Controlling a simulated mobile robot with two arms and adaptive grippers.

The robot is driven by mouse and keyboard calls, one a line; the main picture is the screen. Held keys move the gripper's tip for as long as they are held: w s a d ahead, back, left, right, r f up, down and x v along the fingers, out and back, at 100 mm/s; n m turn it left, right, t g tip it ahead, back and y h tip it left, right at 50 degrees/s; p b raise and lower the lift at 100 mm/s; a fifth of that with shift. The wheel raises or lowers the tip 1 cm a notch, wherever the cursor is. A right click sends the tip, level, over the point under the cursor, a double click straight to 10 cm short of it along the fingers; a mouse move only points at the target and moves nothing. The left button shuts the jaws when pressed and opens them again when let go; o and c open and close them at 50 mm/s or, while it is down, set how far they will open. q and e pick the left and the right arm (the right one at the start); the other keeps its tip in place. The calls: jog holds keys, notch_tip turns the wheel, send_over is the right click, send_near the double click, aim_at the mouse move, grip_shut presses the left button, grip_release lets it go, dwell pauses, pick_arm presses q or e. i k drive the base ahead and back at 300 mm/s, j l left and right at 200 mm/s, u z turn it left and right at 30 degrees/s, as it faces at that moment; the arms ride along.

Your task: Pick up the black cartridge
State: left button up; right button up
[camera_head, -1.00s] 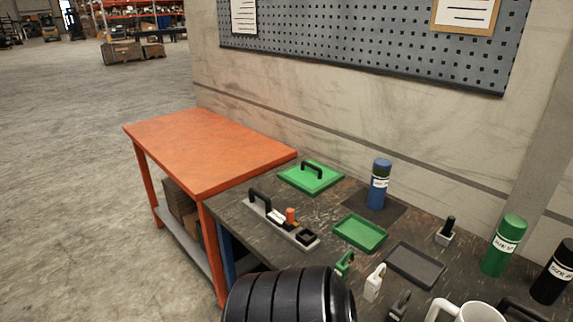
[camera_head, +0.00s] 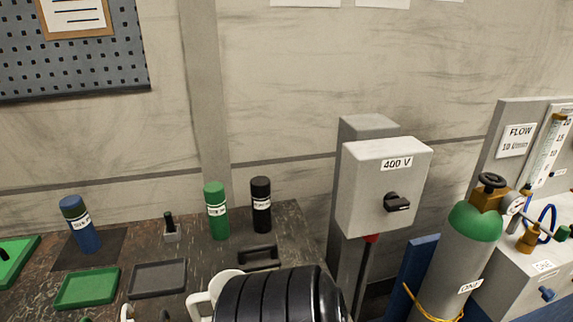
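The black cartridge (camera_head: 261,207) is an upright black cylinder with a white label band. It stands at the back right of the dark worktable (camera_head: 293,228), near the wall. A green cartridge (camera_head: 217,212) stands just to its left. A blue cartridge (camera_head: 81,226) stands farther left on a dark square mat. Neither of my grippers shows in this view, so nothing is seen touching the black cartridge.
A black handle (camera_head: 258,254) lies in front of the black cartridge. A white mug (camera_head: 203,301) stands near the front, partly hidden. Left are a grey tray (camera_head: 158,278) and a green tray (camera_head: 87,288). A 400 V box (camera_head: 385,185) and a gas cylinder (camera_head: 458,255) stand beyond the table's right end.

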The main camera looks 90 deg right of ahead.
aim_at(260, 185)
jog(key=z, duration=2.5)
jog(key=k+l, duration=0.05)
jog(key=l, duration=0.05)
